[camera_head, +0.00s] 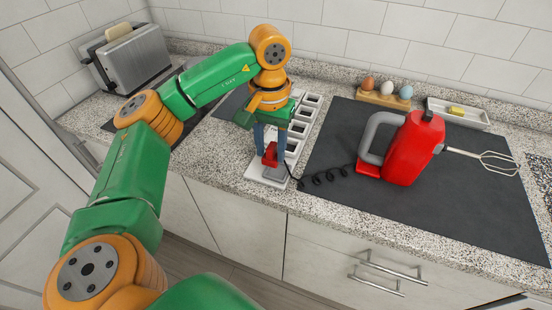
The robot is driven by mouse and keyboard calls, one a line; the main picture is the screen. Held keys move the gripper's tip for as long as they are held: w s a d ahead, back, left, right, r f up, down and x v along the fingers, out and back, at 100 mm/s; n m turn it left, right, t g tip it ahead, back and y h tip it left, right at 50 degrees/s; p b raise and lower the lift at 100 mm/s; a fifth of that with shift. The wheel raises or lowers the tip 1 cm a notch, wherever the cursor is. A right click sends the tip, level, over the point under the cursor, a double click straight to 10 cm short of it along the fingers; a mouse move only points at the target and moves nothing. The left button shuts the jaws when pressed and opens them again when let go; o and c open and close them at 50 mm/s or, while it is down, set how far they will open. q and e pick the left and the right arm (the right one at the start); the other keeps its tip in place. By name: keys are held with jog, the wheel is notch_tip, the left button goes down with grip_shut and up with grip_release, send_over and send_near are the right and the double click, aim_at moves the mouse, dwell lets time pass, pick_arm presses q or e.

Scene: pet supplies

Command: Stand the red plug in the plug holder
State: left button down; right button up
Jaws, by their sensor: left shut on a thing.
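The red plug (270,153) is between the blue fingers of my left gripper (270,149), which is shut on it. The plug is over the front end of the white plug holder (301,117), a long strip with a row of square openings. A small grey part shows just below the plug. I cannot tell whether the plug is in the holder or just above it. My right gripper is out of view.
A dark mat (460,220) lies under the mixer, whose metal beater (490,160) points right. A wooden egg rack (384,98) and a white butter dish (472,118) stand behind it. A toaster (130,55) is at the back left. The counter's front edge is close to the holder.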

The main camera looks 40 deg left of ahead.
pick_arm(q)
jog(key=w+f, duration=0.1)
jog(key=w+f+p, duration=0.1)
jog(key=w+f, duration=0.1)
jog(key=shift+a+f, duration=0.25)
jog(key=shift+f, duration=0.05)
notch_tip(320, 180, down, 3)
jog(key=shift+s+r+p, duration=0.1)
jog(key=shift+r+p, duration=0.05)
jog(key=shift+p, duration=0.8)
jog(key=shift+f, duration=0.25)
jog(key=shift+f+b, duration=0.2)
jog(key=shift+b, duration=0.15)
jog(key=shift+c, duration=2.1)
grip_release()
